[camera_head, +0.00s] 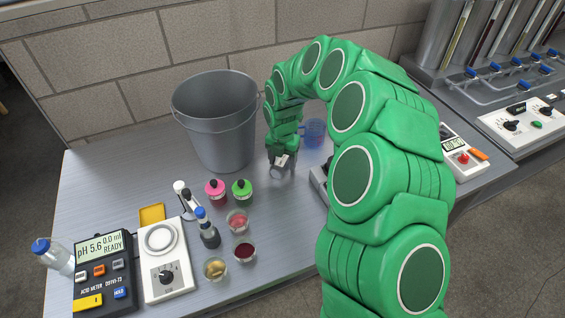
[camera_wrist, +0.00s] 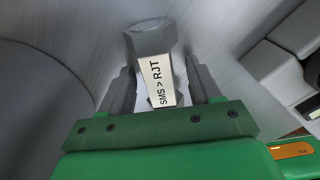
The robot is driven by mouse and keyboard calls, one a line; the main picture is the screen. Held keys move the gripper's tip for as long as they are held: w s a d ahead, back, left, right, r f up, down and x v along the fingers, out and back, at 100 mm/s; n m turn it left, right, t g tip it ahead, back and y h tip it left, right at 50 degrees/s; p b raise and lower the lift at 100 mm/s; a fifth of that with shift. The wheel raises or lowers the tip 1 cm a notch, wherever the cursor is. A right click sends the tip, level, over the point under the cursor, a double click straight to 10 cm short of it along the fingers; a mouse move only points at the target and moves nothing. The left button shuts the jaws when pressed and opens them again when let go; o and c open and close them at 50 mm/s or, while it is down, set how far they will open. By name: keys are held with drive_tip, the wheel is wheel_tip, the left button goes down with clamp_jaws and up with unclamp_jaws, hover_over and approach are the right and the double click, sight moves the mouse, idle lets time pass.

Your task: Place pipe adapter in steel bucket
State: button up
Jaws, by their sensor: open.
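The pipe adapter (camera_head: 277,172) is a small grey metal piece beside the steel bucket, at the tip of my gripper (camera_head: 283,160). In the wrist view the adapter (camera_wrist: 149,40) shows a grey hexagonal end and a pale label reading "SMS > RJT". It sits between the two fingers of my gripper (camera_wrist: 163,88). The fingers are open, one on each side of it; whether either touches it I cannot tell. The steel bucket (camera_head: 222,135) stands upright at the back, left of my gripper. Its inner bottom is hidden. Its grey side fills the left of the wrist view (camera_wrist: 38,90).
A blue transparent cup (camera_head: 314,131) stands just right of my gripper. Pink-capped (camera_head: 215,190) and green-capped (camera_head: 242,190) bottles stand in front of the bucket, with small sample cups (camera_head: 244,252) nearer. An acid meter (camera_head: 103,272) is at front left. The back left tabletop is clear.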

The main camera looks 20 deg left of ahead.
clamp_jaws()
idle(0.3)
drive_tip(key=shift+r, duration=0.15)
